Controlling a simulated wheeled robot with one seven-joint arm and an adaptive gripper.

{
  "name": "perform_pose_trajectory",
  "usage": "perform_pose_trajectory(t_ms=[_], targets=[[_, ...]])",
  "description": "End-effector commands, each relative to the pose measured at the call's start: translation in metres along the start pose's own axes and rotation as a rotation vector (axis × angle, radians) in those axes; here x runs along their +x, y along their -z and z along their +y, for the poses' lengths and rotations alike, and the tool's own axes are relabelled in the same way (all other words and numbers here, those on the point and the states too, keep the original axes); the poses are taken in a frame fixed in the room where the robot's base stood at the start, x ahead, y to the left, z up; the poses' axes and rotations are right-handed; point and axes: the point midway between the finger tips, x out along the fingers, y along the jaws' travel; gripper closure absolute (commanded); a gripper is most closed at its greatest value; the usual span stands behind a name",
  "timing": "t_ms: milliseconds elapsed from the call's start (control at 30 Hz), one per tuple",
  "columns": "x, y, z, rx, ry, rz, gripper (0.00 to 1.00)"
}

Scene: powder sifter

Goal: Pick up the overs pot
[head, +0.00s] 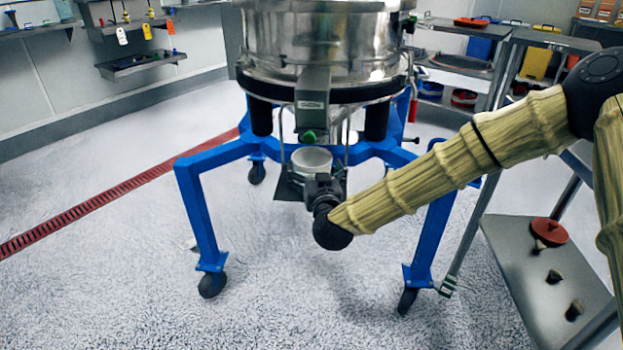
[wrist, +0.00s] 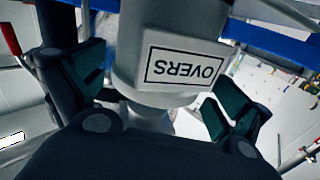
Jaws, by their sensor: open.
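The overs pot (head: 312,160) is a pale grey round pot. It sits on a small dark hanging shelf (head: 288,188) under the sifter's spout. In the wrist view the pot (wrist: 160,40) shows large and close, with a framed label reading OVERS upside down. My gripper (wrist: 160,95) is open, with one dark green-padded finger on each side of the pot. Whether the pads touch it I cannot tell. In the head view my gripper (head: 318,185) is at the pot's near side and hides its lower part.
The steel sifter (head: 320,40) stands above on a blue wheeled frame (head: 205,215); its green-tipped spout (head: 310,115) hangs close over the pot. A steel cart (head: 540,285) with a red lid (head: 549,231) is at right.

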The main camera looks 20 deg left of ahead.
Motion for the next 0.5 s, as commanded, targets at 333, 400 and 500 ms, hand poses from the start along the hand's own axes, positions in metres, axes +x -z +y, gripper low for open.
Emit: perform_pose_trajectory(t_ms=[333,400,500], targets=[[0.029,0.001,0.001,0.000,-0.001,0.000,0.00],[0.029,0.001,0.001,0.000,0.000,0.000,0.00],[0.029,0.001,0.001,0.000,0.000,0.000,0.00]])
